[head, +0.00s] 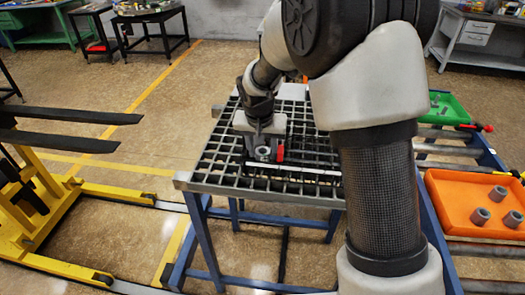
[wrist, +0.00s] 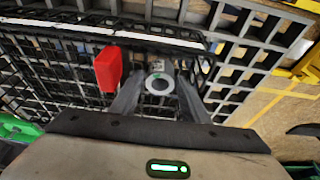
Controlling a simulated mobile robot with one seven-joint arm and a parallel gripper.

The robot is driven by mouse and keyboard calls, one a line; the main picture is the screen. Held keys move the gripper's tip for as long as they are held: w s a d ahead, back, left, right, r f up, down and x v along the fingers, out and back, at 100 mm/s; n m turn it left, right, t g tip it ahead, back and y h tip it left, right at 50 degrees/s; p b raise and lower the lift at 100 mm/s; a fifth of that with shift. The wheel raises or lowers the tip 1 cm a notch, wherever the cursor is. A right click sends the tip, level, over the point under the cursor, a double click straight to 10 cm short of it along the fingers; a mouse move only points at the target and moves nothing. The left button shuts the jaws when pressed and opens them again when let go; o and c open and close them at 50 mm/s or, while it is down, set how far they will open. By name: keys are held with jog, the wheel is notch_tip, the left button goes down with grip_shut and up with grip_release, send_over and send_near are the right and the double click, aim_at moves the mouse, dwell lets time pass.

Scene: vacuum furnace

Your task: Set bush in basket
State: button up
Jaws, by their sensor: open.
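A grey ring-shaped bush (head: 263,153) shows at the lower end of my gripper (head: 262,158). In the wrist view the bush (wrist: 159,84) lies between the two spread fingers of my gripper (wrist: 159,92), with a visible gap on each side. A dark wire basket (wrist: 60,28) lies on the grate around the fingertips. The bush appears within the basket outline; the view does not show clearly what it rests on.
A grey grate (head: 215,170) on a blue frame bears the basket. A red block (wrist: 108,68) is close beside the left finger. An orange tray (head: 450,215) with several bushes and a green tray (head: 455,108) are right. A yellow lifter (head: 45,215) stands left.

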jog(key=d+v, duration=0.1)
jog(key=v, duration=1)
jog(key=s+d+r+t, duration=0.1)
jog(key=s+d+r, duration=0.3)
jog(key=s, duration=0.2)
jog(key=s+d+r, duration=0.3)
jog(key=s+r, duration=0.2)
jog(key=s, duration=0.2)
jog(key=s+d+n+t, duration=0.1)
jog(key=s+d, duration=0.3)
jog(key=s, duration=0.8)
jog(key=shift+s+f+n+y, duration=0.3)
jog(key=shift+f+n, duration=0.15)
jog(key=shift+n, duration=0.15)
